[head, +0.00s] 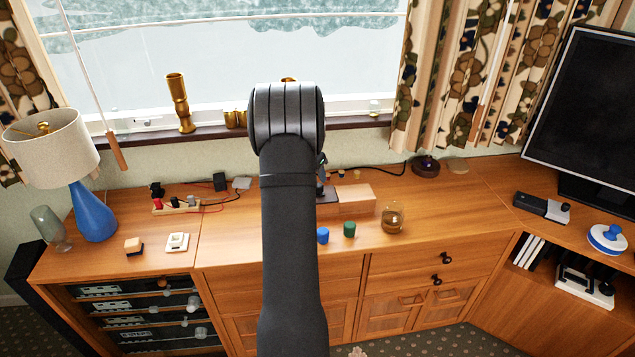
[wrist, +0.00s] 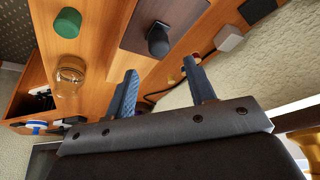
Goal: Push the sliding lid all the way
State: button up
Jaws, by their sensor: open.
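A wooden box (head: 358,206) stands on the sideboard just right of my arm in the head view. Its dark sliding lid (head: 328,196) shows partly beside the arm, and the rest is hidden. In the wrist view, the dark lid (wrist: 180,12) carries a dark rounded knob (wrist: 158,41). My gripper (wrist: 159,66) is open and empty, with its two fingers apart and pointing toward the knob's side of the lid. The knob lies beyond the fingertips and appears apart from them. In the head view, my arm hides most of the gripper.
A power strip (head: 177,206) with cables lies to the left. A dark round object (head: 425,166) sits behind right.

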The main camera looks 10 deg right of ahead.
jog(key=v, duration=0.9)
jog(key=shift+r, duration=0.25)
jog(key=shift+s+a, duration=0.1)
jog(key=x, duration=1.7)
jog(key=shift+f, duration=0.1)
jog(key=shift+d+f, duration=0.15)
jog(key=shift+d, duration=0.35)
jog(key=shift+a, duration=0.1)
